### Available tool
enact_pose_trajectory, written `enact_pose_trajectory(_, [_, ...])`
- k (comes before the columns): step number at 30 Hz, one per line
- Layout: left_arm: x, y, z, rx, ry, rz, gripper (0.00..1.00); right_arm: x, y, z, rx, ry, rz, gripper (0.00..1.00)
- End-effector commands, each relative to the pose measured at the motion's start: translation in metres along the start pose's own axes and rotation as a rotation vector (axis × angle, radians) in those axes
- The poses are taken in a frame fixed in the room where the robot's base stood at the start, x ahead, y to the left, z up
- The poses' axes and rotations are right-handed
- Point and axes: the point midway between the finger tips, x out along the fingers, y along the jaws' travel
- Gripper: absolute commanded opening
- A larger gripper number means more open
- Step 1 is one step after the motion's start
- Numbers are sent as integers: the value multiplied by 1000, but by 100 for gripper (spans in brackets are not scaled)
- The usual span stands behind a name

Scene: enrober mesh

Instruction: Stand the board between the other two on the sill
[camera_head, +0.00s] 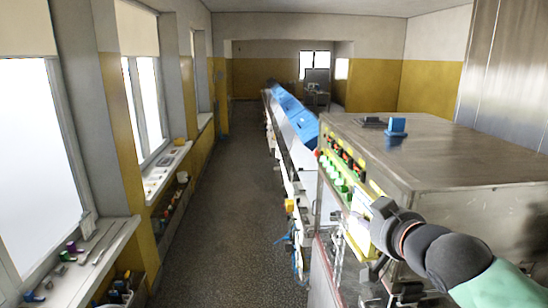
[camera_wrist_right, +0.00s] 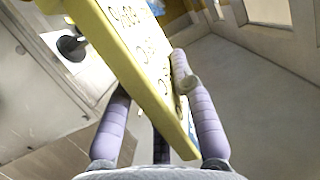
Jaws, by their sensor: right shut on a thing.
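A yellow board (camera_wrist_right: 138,62) with dark lettering on its face runs slantwise through the right wrist view. My right gripper (camera_wrist_right: 152,78) is shut on it, with one purple-grey finger on each side. In the head view my right wrist hangs at the lower right, beside the steel machine; a yellow-edged piece (camera_head: 358,240) by it looks like the held board. The near window sill (camera_head: 105,255) is at the lower left, far from my right gripper. I cannot pick out the other two boards for sure. My left gripper is not in view.
Small purple (camera_head: 72,247) and green things lie on the near sill. A second sill (camera_head: 165,170) holds more small items. The steel machine (camera_head: 440,150) with a blue object (camera_head: 397,126) on top fills the right. The dark floor (camera_head: 225,200) between is clear.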

Motion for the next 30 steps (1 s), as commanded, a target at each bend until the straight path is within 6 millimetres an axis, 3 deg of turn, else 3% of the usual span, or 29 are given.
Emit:
enact_pose_trajectory(1, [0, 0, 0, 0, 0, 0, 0, 7, 2, 24, -1, -5, -3, 0])
enact_pose_trajectory(4, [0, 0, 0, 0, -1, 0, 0, 21, 1, 63, -7, -4, -19, 0])
enact_pose_trajectory(19, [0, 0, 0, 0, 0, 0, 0, 61, -2, 169, -19, 3, -62, 0])
enact_pose_trajectory(30, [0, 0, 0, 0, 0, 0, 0, 96, -4, 262, -29, -1, -99, 0])
